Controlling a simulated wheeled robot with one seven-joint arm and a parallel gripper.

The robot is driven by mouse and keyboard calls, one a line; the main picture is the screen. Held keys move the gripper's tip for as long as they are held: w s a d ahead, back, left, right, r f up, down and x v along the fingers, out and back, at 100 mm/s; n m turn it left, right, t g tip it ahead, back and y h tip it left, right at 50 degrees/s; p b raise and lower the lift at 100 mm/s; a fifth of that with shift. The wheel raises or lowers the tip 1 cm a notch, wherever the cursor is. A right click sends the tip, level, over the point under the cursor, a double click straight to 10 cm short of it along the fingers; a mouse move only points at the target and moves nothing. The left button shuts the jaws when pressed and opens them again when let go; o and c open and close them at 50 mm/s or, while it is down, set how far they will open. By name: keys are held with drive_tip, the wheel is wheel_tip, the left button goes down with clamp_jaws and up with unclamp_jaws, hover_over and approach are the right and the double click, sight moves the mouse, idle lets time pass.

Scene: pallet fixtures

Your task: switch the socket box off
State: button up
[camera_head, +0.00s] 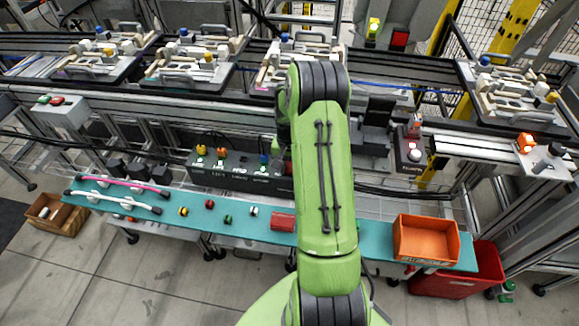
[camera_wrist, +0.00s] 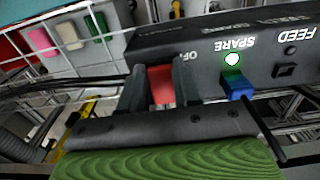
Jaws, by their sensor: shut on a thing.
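The black socket box (camera_head: 240,178) stands behind the teal shelf, left of my arm. In the wrist view the box (camera_wrist: 205,45) appears upside down, with FEED, SPARE and OFF labels. My gripper (camera_wrist: 160,88) is shut on a red switch (camera_wrist: 162,85) by the OFF label, with one dark finger on each side of it. The lamp (camera_wrist: 232,58) at SPARE is lit whitish green, and a blue plug (camera_wrist: 237,87) sits beside it. The switch's exact setting is unclear.
Yellow (camera_head: 201,150) and orange (camera_head: 222,153) plugs sit in the box. The teal shelf (camera_head: 180,222) in front carries several small parts, a red block (camera_head: 283,221) and an orange bin (camera_head: 426,239). Pallet fixtures (camera_head: 190,66) stand on the conveyor behind.

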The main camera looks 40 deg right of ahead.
sight(290, 167)
drive_tip(key=p, duration=0.1)
drive_tip(key=g+y+p, duration=0.1)
drive_tip(key=p, duration=0.1)
drive_tip(key=shift+w+d+r, duration=0.1)
drive_tip(key=shift+d+r, duration=0.05)
drive_tip(key=shift+r, duration=0.25)
drive_tip(key=shift+w+d+f+g+y+p, duration=0.1)
drive_tip(key=shift+w+d+g+y+p, duration=0.15)
drive_tip(key=shift+g+y+p, duration=0.4)
drive_tip(key=shift+g+y, duration=0.25)
drive_tip(key=shift+y, duration=0.3)
drive_tip(key=o, duration=1.1)
drive_tip(key=shift+c, duration=0.2)
wheel_tip(290, 167, up, 10)
drive_tip(key=p, duration=0.2)
